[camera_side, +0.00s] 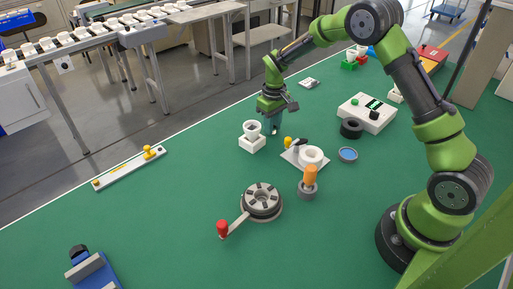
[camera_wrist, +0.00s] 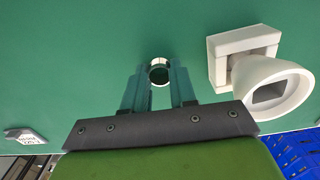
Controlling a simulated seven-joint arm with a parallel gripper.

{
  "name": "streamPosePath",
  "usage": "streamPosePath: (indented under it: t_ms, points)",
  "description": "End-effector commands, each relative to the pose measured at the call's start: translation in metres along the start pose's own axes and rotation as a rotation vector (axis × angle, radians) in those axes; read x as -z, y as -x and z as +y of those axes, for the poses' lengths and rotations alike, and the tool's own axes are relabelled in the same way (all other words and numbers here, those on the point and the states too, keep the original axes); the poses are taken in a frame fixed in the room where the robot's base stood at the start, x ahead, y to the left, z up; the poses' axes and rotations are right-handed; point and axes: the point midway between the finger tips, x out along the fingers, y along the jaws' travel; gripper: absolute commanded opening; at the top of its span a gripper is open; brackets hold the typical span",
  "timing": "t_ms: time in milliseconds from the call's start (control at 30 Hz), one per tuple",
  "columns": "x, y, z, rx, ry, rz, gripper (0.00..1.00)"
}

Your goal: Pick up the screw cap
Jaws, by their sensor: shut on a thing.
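My gripper (camera_side: 274,129) points down just above or at the green table, beside a white block with a funnel-shaped cup on it. In the wrist view my gripper (camera_wrist: 159,82) has its two teal fingers on either side of a small round silvery piece with a dark or green middle, which looks like the screw cap (camera_wrist: 159,71). The fingers are shut on it. In the side view the fingers mostly hide this piece. I cannot tell whether it touches the table.
The white block (camera_wrist: 228,70) with its white cup (camera_wrist: 272,82) stands close on the right in the wrist view.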

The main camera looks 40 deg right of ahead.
Motion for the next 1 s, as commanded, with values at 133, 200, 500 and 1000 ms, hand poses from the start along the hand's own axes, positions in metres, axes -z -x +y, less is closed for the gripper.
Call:
streamPosePath:
  t_ms: [133,200,500,1000]
  points:
    - [0.0,0.001,0.0,0.0,0.0,0.001,0.0]
    - [0.001,0.006,0.0,0.0,0.0,0.002,0.0]
    - [0.001,0.061,0.0,0.0,0.001,0.006,0.0]
    - [0.0,0.118,0.0,0.0,0.0,0.001,0.0]
